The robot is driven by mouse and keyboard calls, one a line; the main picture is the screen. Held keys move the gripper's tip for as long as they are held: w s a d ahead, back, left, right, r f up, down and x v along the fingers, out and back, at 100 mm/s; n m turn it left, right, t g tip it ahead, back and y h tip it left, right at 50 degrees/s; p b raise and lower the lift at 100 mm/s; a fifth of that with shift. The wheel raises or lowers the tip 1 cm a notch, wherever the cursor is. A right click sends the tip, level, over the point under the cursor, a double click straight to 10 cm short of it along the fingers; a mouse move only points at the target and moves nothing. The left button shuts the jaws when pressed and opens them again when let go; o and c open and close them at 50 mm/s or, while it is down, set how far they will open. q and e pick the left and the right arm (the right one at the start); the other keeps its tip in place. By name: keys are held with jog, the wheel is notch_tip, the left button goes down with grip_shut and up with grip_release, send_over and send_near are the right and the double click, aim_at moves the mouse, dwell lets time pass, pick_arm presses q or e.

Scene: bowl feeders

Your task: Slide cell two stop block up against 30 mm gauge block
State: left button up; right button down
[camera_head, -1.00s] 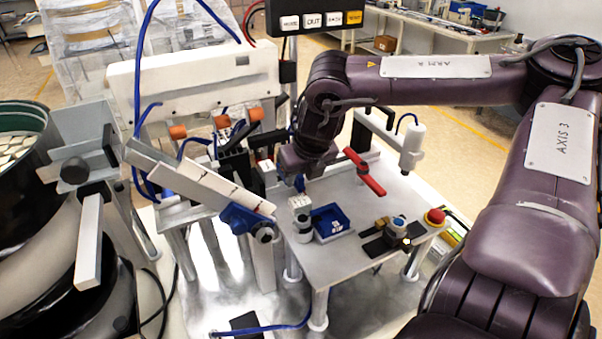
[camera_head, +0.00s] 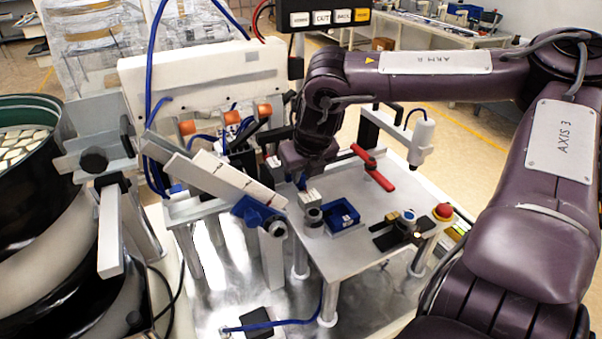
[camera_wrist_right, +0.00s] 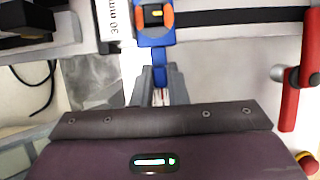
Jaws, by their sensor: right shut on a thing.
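The stop block (camera_wrist_right: 153,38) is blue with an orange knob on each side, seen at the top middle of the right wrist view. My right gripper (camera_wrist_right: 160,78) is shut on its blue tab. The white gauge block (camera_wrist_right: 115,20), marked "30 mm", is close beside the stop block on its left; I cannot tell whether they touch. In the head view my right gripper (camera_head: 301,182) points down at the back left of the grey table, and my wrist hides most of the stop block. My left gripper is not in view.
A blue bin (camera_head: 341,217) stands in front of my right gripper. A red lever (camera_head: 372,168) is to its right, also seen in the wrist view (camera_wrist_right: 290,100). A sloping chute (camera_head: 215,178) is on the left. A red button (camera_head: 443,211) sits at the table's right corner.

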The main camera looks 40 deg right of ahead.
jog(key=shift+a, duration=0.2)
jog(key=c, duration=1.8)
grip_release()
jog(key=shift+d, duration=0.2)
jog(key=shift+o, duration=1.8)
jog(key=shift+w+a+r, duration=0.1)
jog(key=shift+a, duration=0.35)
jog(key=shift+d, duration=0.1)
jog(key=shift+d+r, duration=0.1)
jog(key=shift+r, duration=0.15)
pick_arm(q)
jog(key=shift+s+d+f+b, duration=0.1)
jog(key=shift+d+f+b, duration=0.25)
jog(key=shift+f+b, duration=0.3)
pick_arm(e)
jog(key=v, duration=0.7)
